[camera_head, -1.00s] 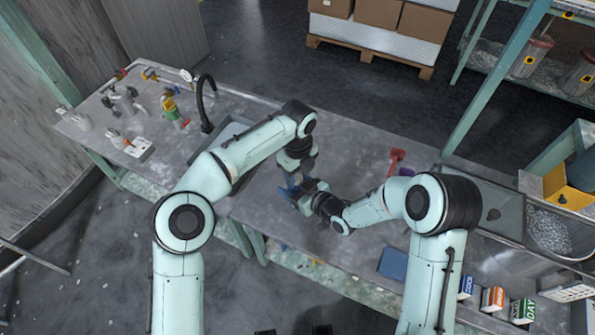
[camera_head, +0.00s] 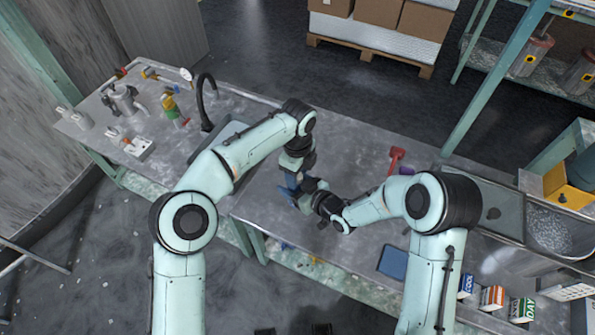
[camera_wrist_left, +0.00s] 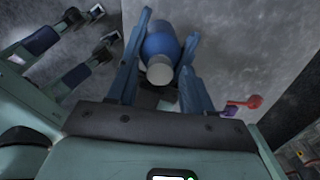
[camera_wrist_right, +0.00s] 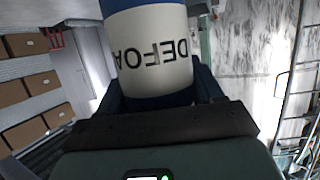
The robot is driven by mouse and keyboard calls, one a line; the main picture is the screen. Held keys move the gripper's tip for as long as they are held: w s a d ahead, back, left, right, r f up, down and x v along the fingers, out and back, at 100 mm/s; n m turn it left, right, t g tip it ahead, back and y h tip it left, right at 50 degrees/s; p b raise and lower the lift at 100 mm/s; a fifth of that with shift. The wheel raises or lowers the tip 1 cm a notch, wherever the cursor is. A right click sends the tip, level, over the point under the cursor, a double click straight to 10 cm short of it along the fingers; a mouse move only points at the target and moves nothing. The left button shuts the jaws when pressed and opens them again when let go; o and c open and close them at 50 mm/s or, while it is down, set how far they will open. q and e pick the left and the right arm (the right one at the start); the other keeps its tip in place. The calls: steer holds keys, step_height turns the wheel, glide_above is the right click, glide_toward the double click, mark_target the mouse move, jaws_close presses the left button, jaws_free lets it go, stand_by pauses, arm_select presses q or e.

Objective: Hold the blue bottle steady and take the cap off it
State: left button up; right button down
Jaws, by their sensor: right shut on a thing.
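The blue bottle (camera_wrist_right: 150,52) fills the top of the right wrist view, with a white label band bearing dark letters that read upside down. My right gripper (camera_head: 298,190) is shut on the bottle's body. In the left wrist view I look at the top end of the bottle (camera_wrist_left: 161,40). Its pale round cap (camera_wrist_left: 160,71) faces that camera. My left gripper (camera_wrist_left: 160,62) is open, with one blue finger on each side of the cap and gaps visible beside it. In the head view the bottle is mostly hidden by the grippers.
Both grippers meet above the middle of the grey workbench (camera_head: 345,150). A red tool (camera_head: 396,157) and a purple item (camera_head: 407,171) lie to the right. A blue pad (camera_head: 393,262) lies near the front edge. A black tap (camera_head: 205,100) and a metal pot (camera_head: 122,100) stand at the left.

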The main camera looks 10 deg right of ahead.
arm_select(q)
steer(key=shift+r, duration=2.3)
steer(key=shift+c, duration=0.2)
step_height(320, 180, up, 3)
steer(key=m, duration=0.3)
steer(key=shift+f, duration=0.1)
step_height(320, 180, down, 8)
steer(key=shift+r, duration=0.25)
